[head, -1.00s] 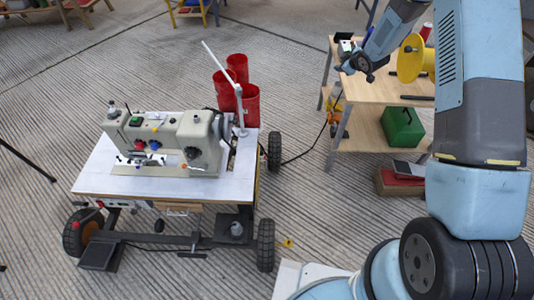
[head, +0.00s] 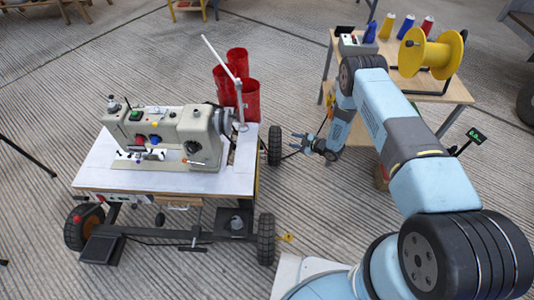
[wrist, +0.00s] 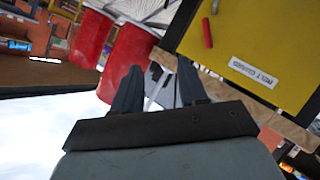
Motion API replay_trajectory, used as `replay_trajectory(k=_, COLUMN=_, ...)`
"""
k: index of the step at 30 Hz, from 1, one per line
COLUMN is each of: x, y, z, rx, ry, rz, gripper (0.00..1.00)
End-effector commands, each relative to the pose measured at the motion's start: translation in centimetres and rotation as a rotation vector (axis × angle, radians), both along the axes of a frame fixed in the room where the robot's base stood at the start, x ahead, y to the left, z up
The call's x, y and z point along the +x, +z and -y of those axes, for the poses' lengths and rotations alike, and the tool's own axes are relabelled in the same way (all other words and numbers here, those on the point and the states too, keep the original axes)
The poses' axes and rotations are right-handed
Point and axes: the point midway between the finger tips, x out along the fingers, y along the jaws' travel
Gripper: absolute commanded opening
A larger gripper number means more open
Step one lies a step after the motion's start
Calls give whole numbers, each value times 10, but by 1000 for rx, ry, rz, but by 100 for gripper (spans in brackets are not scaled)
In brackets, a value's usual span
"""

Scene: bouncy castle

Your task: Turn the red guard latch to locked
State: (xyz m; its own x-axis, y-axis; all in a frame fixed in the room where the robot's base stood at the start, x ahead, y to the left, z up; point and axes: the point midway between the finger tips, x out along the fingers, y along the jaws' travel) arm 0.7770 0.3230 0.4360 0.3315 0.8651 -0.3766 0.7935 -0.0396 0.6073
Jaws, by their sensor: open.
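The red guard latch (wrist: 207,33) shows in the wrist view as a short red handle on a yellow panel (wrist: 265,45). A white label (wrist: 253,72) with dark lettering is on the panel beside it. The latch lies up and to the right of my fingers, apart from them. My gripper (wrist: 158,78) is open with nothing between its fingers. In the head view my gripper (head: 298,143) hangs low, just right of the sewing machine cart (head: 165,181). I cannot make out the latch or the yellow panel in the head view.
Red bins (head: 240,85) stand behind the sewing machine (head: 165,135); red cylinders (wrist: 130,58) show in the wrist view. A cart wheel (head: 274,145) is close left of my gripper. A wooden bench (head: 440,88) with a yellow spool (head: 432,50) stands at right.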

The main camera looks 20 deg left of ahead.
Motion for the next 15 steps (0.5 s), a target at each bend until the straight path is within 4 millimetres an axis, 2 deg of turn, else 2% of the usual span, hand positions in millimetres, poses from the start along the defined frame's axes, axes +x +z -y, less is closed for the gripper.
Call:
replay_trajectory(k=1, x=-16, y=-17, z=-1, rx=14, ry=22, rz=-5, gripper=42)
replay_trajectory(k=6, x=-51, y=-48, z=-5, rx=61, ry=78, rz=-7, gripper=42)
replay_trajectory(k=10, x=-64, y=-58, z=-5, rx=77, ry=97, rz=-7, gripper=42)
replay_trajectory(k=15, x=-65, y=-64, z=-14, rx=83, ry=103, rz=-6, gripper=42)
